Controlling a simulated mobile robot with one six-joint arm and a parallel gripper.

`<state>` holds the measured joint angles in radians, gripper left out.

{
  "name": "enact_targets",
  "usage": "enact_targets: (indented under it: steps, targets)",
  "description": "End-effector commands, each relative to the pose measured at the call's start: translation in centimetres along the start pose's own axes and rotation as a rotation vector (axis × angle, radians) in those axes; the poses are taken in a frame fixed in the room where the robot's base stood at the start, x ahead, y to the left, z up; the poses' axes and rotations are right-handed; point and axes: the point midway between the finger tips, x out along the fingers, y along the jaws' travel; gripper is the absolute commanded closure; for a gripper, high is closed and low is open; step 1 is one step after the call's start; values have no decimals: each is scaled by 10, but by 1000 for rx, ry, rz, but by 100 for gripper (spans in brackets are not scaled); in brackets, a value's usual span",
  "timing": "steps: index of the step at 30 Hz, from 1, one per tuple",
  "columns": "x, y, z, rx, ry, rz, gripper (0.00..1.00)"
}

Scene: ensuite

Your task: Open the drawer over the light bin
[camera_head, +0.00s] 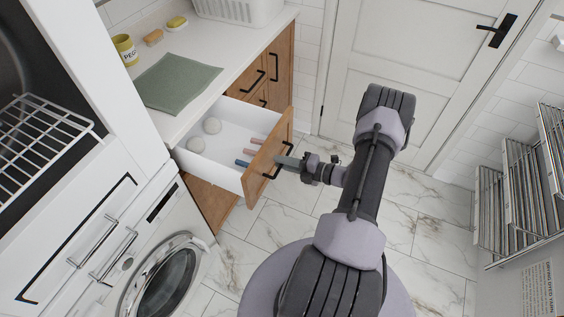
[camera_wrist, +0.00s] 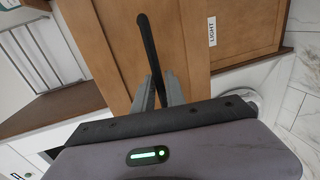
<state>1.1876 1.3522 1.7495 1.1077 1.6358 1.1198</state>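A drawer with a wooden front (camera_head: 258,172) and white sides stands pulled out from the wooden cabinet under the counter. Its black bar handle (camera_head: 272,172) shows in the head view, and the handle runs between my fingers in the wrist view (camera_wrist: 144,35). My gripper (camera_head: 287,161) is at the drawer front, with its fingers (camera_wrist: 158,88) on either side of the handle and looking closed on it. A wooden panel with a white LIGHT label (camera_wrist: 212,31) shows beside the drawer front in the wrist view. Most of the bin is hidden in the head view.
Two pale balls (camera_head: 212,125) and several pink and blue items lie in the drawer. A green cloth (camera_head: 178,82), a yellow mug (camera_head: 125,49) and a white basket (camera_head: 240,10) are on the counter. A washing machine (camera_head: 165,280) stands left, a drying rack (camera_head: 525,190) right.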

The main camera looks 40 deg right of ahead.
Motion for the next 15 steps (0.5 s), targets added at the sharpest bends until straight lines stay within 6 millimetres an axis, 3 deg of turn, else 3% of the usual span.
enact_targets:
  steps: [2, 11, 15]
  targets:
    - [0, 0, 0, 0, 0, 0, 68]
    - [-1, 0, 0, 0, 0, 0, 68]
    - [-17, 2, 1, 1, -3, 0, 68]
